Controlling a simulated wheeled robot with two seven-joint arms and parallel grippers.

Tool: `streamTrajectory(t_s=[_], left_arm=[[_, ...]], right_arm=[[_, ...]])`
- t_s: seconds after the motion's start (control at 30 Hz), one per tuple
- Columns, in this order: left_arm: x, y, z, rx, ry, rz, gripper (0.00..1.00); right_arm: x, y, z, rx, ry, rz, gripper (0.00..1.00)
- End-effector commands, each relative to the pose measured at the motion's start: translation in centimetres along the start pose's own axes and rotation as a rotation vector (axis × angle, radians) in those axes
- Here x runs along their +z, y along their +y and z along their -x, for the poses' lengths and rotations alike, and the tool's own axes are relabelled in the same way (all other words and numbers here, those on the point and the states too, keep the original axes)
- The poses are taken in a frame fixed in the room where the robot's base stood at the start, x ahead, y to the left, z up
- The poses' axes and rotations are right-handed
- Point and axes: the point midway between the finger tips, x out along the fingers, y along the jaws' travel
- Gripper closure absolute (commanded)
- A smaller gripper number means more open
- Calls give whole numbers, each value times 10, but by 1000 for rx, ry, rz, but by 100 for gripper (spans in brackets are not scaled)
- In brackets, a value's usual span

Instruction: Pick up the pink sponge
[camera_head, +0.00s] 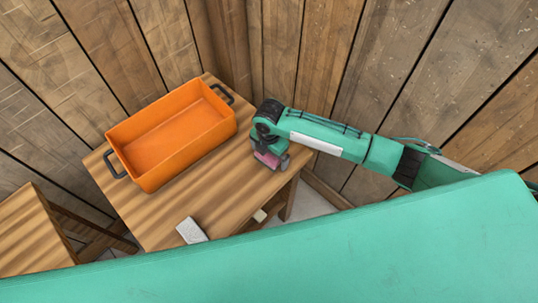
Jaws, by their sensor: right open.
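A pink sponge (266,159) sits at the right side of the wooden table, largely covered by my right gripper. My right gripper (271,155) reaches in from the right at the end of the green arm and is right at the sponge, with its fingers open. The wrist hides part of the sponge, so I cannot tell whether the fingers touch it. My left gripper is not in view.
An orange tray (170,138) with dark handles stands on the wooden table (160,222), left of the gripper. A light grey block (191,231) lies near the front edge. Wooden walls close in behind. Bare tabletop lies between tray and block.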

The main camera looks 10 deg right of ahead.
Motion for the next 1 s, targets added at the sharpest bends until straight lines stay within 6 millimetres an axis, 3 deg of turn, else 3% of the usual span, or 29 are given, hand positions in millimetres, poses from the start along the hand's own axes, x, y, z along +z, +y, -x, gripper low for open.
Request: streamTrajectory(t_s=[0.07,0.27,0.3,0.73,0.87,1.0], left_arm=[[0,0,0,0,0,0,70],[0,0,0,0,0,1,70],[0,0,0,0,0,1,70],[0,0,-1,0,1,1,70],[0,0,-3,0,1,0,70],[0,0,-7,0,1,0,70]], right_arm=[[0,0,0,0,0,0,4],[0,0,0,0,0,0,43],[0,0,0,0,0,0,45],[0,1,11,2,1,0,45],[1,1,29,3,-2,0,45],[1,1,61,5,-3,2,45]])
